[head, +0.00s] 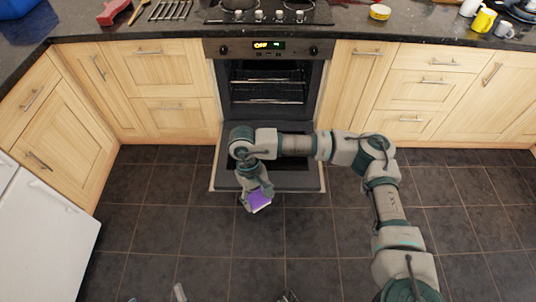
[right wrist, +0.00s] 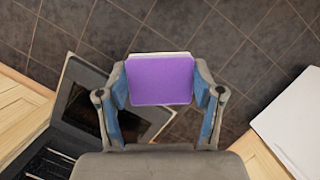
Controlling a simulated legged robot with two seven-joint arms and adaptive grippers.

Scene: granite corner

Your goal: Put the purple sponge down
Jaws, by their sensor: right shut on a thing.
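The purple sponge (head: 260,201) is held in my right gripper (head: 257,198), in front of the open oven door in the head view. In the right wrist view the sponge (right wrist: 160,80) is a purple block with a pale edge. It sits between the two fingers of my right gripper (right wrist: 160,88), which is shut on it. Dark floor tiles show beyond the sponge.
The oven door (head: 314,177) is folded down and open, under my right arm. A white appliance (head: 45,235) stands at left. The tiled floor has clear room.

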